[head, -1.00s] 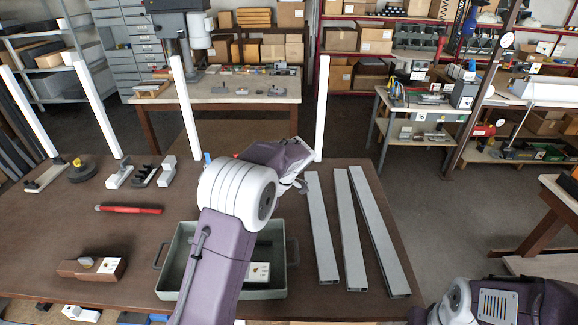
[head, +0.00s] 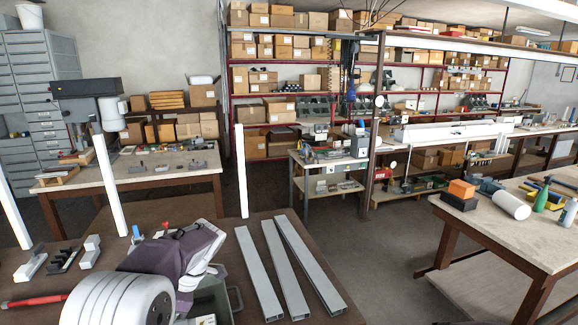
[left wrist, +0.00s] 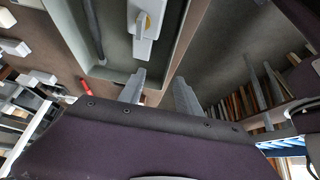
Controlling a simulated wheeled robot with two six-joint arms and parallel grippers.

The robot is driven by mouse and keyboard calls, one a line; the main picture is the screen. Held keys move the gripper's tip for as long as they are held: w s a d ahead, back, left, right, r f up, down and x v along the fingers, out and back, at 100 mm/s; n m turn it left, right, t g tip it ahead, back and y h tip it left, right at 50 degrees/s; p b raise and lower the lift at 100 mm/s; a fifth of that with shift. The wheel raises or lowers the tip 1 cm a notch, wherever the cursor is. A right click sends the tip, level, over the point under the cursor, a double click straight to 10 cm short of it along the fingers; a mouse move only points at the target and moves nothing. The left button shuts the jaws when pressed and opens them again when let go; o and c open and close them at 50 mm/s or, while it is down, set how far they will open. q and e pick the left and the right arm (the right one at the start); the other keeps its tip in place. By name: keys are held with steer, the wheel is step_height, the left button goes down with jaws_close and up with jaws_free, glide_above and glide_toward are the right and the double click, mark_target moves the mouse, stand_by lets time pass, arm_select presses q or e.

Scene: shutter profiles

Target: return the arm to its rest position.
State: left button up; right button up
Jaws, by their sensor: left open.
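My left arm reaches in from the lower left in the head view, with a white joint and a purple wrist above the brown table (head: 275,306). My left gripper (left wrist: 160,82) is open in the left wrist view, its two grey fingers apart with nothing between them. In the head view the gripper is mostly hidden by its wrist, just left of the grey profiles. Three grey profiles (head: 261,274) lie side by side on the table, apart from the arm. My right gripper is in neither view.
A grey-green tray (head: 222,290) sits partly hidden beneath the arm. It also shows in the left wrist view (left wrist: 187,38), with a pale block (left wrist: 147,30) inside. White upright posts (head: 241,172) stand along the table's far edge. A second workbench (head: 500,235) stands at right; the floor between is clear.

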arm_select(q)
steer(key=s+d+f+m+t+h+b, duration=0.1)
steer(key=s+d+f+m, duration=0.4)
steer(key=m, duration=0.5)
steer(key=s+d+f+m+t+h+b, duration=0.1)
steer(key=s+d+f+m+h+b, duration=0.1)
steer(key=s+d+f+m+h, duration=0.3)
steer(key=s+d+f+m, duration=0.1)
steer(key=s+f+m, duration=0.3)
steer(key=f+m, duration=0.1)
steer(key=shift+m+t+b, duration=0.4)
steer(key=shift+m, duration=0.3)
